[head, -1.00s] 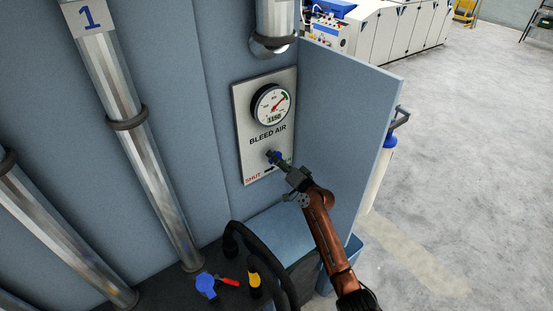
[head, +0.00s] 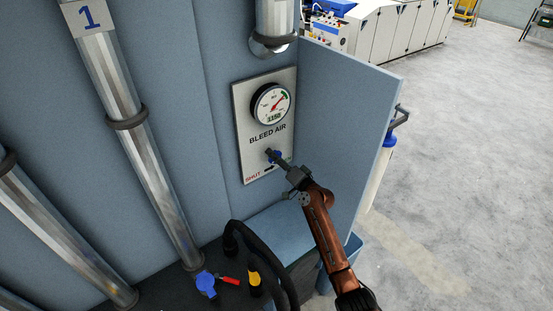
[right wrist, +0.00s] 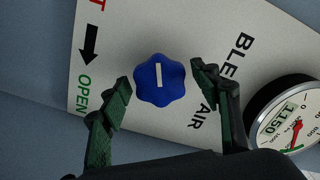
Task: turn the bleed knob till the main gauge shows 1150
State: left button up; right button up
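The bleed knob (right wrist: 160,80) is a blue lobed knob with a white line, on a pale plate marked BLEED AIR, SHUT and OPEN. It also shows, partly hidden, in the head view (head: 277,155). The main gauge (head: 271,104) is round with a black rim; its red needle points up and right towards a green band. Its display reads 1150, also in the right wrist view (right wrist: 283,122). My right gripper (right wrist: 160,79) is open, its green-padded fingers standing apart on either side of the knob without visible contact. My left gripper is not in view.
A blue side panel (head: 345,120) stands close to the right of the plate (head: 246,130). Below are black hoses (head: 265,245), a blue fitting with a red handle (head: 206,284) and a yellow-ended part (head: 254,279). Metal pipes (head: 135,130) run down the left.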

jog(key=v, duration=1.2)
dwell(0.4)
